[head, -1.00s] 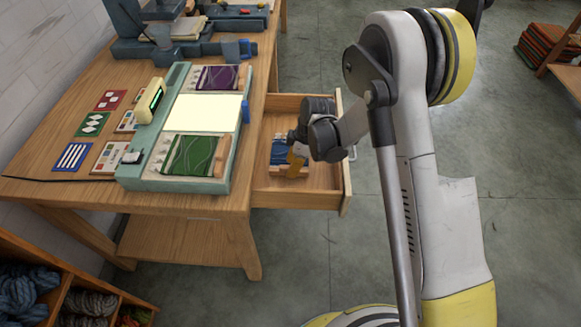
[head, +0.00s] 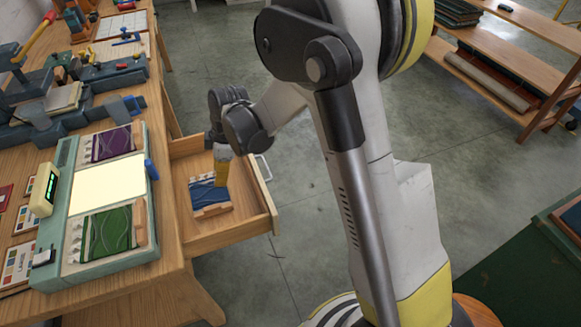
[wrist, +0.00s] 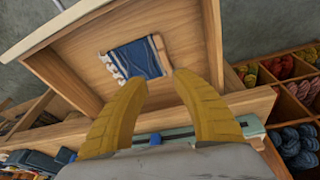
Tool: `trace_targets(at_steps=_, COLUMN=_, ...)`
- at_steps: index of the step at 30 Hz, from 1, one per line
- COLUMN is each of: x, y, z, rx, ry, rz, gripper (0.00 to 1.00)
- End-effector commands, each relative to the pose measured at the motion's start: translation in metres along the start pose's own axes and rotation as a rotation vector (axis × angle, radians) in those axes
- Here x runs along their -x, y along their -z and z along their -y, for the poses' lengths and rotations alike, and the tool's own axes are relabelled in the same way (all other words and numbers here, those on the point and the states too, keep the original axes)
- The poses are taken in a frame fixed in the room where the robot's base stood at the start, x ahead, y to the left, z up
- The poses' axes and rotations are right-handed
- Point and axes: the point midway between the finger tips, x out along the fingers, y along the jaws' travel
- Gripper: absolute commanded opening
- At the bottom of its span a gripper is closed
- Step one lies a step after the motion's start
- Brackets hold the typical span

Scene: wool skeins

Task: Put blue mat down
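The blue mat (head: 207,192), with a wooden bar along one edge and pale fringe, lies flat in the open drawer (head: 237,233). It also shows in the wrist view (wrist: 138,60) on the drawer floor. My gripper (head: 221,178) is above the drawer, just over the mat in the head view. In the wrist view its two yellow fingers (wrist: 160,88) are apart with nothing between them, and the mat lies beyond their tips, apart from them.
A teal light-table tray (head: 153,215) on the workbench holds a green mat (head: 107,233) and a purple mat (head: 110,145), with a bright panel between them. Tools crowd the bench behind. Shelves (head: 500,75) stand across the open floor.

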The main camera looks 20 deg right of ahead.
Motion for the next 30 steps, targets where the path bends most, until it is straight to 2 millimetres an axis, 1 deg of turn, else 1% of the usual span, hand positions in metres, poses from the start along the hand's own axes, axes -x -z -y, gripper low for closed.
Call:
trace_targets(at_steps=1, x=0.023, y=-0.004, z=0.004, rx=-0.059, ry=-0.025, rz=0.001, gripper=0.32)
trace_targets(at_steps=2, x=0.036, y=-0.007, z=0.006, rx=-0.1, ry=-0.042, rz=0.002, gripper=0.32)
trace_targets(at_steps=3, x=0.053, y=-0.011, z=0.009, rx=-0.156, ry=-0.066, rz=0.002, gripper=0.32)
trace_targets(at_steps=6, x=0.092, y=-0.022, z=0.019, rx=-0.295, ry=-0.124, rz=-0.004, gripper=0.32)
trace_targets(at_steps=8, x=0.114, y=-0.03, z=0.027, rx=-0.376, ry=-0.159, rz=-0.009, gripper=0.32)
trace_targets(at_steps=9, x=0.128, y=-0.035, z=0.033, rx=-0.431, ry=-0.183, rz=-0.015, gripper=0.32)
trace_targets(at_steps=12, x=0.158, y=-0.049, z=0.05, rx=-0.564, ry=-0.241, rz=-0.034, gripper=0.32)
trace_targets(at_steps=15, x=0.183, y=-0.063, z=0.07, rx=-0.696, ry=-0.297, rz=-0.059, gripper=0.32)
trace_targets(at_steps=18, x=0.203, y=-0.078, z=0.091, rx=-0.825, ry=-0.353, rz=-0.092, gripper=0.32)
trace_targets(at_steps=21, x=0.218, y=-0.094, z=0.113, rx=-0.951, ry=-0.407, rz=-0.13, gripper=0.32)
trace_targets(at_steps=24, x=0.227, y=-0.108, z=0.132, rx=-1.065, ry=-0.455, rz=-0.173, gripper=0.32)
trace_targets(at_steps=27, x=0.231, y=-0.119, z=0.147, rx=-1.155, ry=-0.491, rz=-0.211, gripper=0.32)
trace_targets(at_steps=30, x=0.233, y=-0.126, z=0.157, rx=-1.216, ry=-0.515, rz=-0.24, gripper=0.32)
